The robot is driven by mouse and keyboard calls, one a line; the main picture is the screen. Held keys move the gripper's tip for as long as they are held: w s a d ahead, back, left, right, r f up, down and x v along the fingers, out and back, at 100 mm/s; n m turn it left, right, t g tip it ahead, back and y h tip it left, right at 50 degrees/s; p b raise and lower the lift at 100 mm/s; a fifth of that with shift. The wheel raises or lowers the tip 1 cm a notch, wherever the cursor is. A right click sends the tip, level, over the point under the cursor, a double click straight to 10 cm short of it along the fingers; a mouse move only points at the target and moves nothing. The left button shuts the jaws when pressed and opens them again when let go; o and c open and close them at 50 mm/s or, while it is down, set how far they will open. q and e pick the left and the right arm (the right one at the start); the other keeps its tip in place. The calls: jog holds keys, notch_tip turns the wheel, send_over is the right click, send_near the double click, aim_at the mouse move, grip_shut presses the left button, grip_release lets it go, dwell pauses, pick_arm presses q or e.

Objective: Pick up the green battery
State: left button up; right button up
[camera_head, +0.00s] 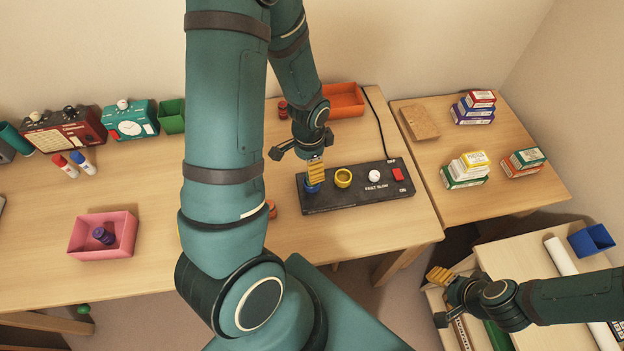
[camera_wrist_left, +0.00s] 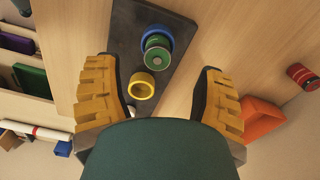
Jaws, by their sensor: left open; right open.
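The green battery (camera_wrist_left: 157,55) stands in the blue ring (camera_wrist_left: 157,36) of the black charger board in the left wrist view. In the head view my left gripper hides the battery, and only the blue ring (camera_head: 313,187) shows beneath the fingers. My left gripper (camera_head: 315,173) is over that end of the charger board (camera_head: 350,199). In the left wrist view its yellow fingers (camera_wrist_left: 158,72) are spread wide, with the battery between and slightly beyond them, apart from both. My right gripper (camera_head: 440,297) is open and empty at the lower right, over the side shelf.
The yellow ring (camera_head: 343,178), a white knob and a red switch (camera_head: 398,174) sit on the same board. A red battery (camera_head: 283,109) and an orange box (camera_head: 345,101) are behind. A pink box (camera_head: 100,250) holds a purple battery. Small cartons are stacked on the right table.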

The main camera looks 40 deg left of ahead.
pick_arm(q)
jog(key=shift+w+d+f+b, duration=0.15)
jog(key=shift+f+b, duration=0.15)
jog(key=shift+f, duration=1.2)
jog(key=shift+w+d+f+b, duration=0.15)
jog(key=shift+f+b, duration=0.1)
jog(key=shift+f, duration=1.25)
grip_shut()
